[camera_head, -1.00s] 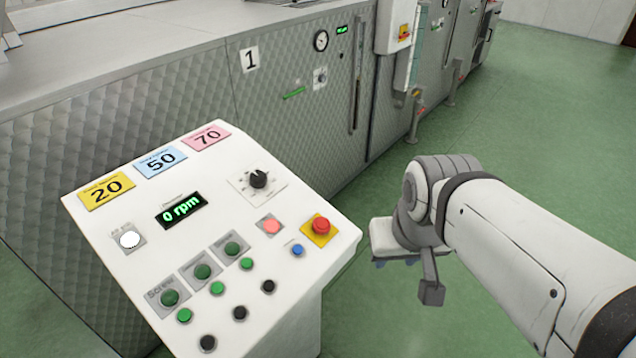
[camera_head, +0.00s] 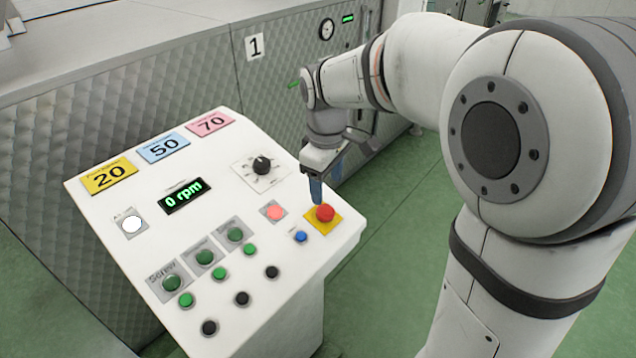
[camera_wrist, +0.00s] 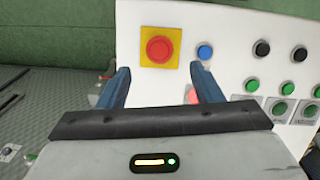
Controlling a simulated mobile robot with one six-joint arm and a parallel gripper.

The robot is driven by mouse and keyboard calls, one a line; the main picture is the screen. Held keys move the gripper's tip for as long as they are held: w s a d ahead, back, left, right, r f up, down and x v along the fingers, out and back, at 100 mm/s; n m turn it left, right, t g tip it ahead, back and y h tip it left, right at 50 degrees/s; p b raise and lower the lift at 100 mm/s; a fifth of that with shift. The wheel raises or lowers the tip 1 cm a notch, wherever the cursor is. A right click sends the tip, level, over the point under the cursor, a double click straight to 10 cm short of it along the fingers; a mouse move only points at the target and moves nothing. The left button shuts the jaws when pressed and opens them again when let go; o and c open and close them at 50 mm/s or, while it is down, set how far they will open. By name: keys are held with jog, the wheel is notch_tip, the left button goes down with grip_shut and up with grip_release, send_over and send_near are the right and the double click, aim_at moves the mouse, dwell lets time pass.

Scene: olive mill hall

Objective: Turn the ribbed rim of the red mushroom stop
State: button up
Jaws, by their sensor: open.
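The red mushroom stop (camera_head: 325,213) sits on a yellow square plate (camera_head: 311,224) at the right corner of the white sloping control panel (camera_head: 225,315). My gripper (camera_head: 317,202) is over the panel just beside the stop, on its far side. In the wrist view, the red stop (camera_wrist: 160,49) on its yellow plate (camera_wrist: 144,59) lies beyond my two blue fingertips (camera_wrist: 160,70). The fingers are apart, with nothing held between them. The ribs on the stop's rim are too small to make out.
A blue button (camera_head: 300,237) and a lit pink button (camera_head: 273,211) are close to the stop. A black dial (camera_head: 261,165) and an "0 rpm" display (camera_head: 185,196) are farther up. Several green and black buttons fill the lower panel. A quilted metal machine (camera_head: 60,150) stands behind.

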aim_at(324, 209)
jog(key=shift+w+a+f, duration=0.25)
jog(key=shift+w, duration=0.1)
jog(key=shift+f+n, duration=0.3)
notch_tip(324, 209, down, 7)
jog(key=shift+w+d+f+p, duration=0.1)
jog(key=shift+w+p, duration=0.05)
jog(key=shift+p, duration=0.35)
